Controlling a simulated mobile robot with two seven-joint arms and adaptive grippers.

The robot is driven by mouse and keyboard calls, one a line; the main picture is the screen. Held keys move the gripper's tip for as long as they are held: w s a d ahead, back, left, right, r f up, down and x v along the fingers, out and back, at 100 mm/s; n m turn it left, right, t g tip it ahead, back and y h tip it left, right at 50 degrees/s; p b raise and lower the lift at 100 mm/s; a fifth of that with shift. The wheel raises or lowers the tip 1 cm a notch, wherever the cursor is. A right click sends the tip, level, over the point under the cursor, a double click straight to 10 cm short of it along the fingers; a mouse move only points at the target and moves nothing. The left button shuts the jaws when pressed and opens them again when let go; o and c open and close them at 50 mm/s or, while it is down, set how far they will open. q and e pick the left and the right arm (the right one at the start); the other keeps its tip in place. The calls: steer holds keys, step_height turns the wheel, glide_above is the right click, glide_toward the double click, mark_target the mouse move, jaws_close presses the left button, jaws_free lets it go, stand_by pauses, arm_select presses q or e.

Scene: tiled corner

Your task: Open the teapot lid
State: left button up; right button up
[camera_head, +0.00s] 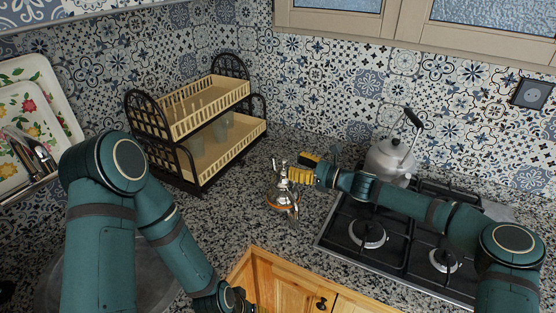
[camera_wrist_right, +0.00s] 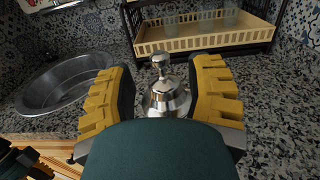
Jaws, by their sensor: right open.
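A small glass-and-metal teapot (camera_head: 281,197) stands on the speckled counter, with its shiny metal lid (camera_wrist_right: 166,95) and round knob (camera_wrist_right: 160,60) on top. My right gripper (camera_head: 302,168) is open at the top of the teapot, and its yellow fingers hide part of it. In the right wrist view the open fingers (camera_wrist_right: 163,78) stand on either side of the lid and knob, with gaps on both sides. My left gripper (camera_head: 236,299) is low near the counter's front edge, dark and partly cut off by the picture, away from the teapot.
A two-tier rack (camera_head: 204,150) with cups stands behind the teapot to the left. A kettle (camera_head: 388,160) stands at the back of the gas hob (camera_head: 340,243) on the right. A sink (camera_wrist_right: 62,82) lies to the left, and a wooden cabinet (camera_head: 285,285) is in front.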

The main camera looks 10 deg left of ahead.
steer(key=shift+x, duration=3.15)
jaws_close()
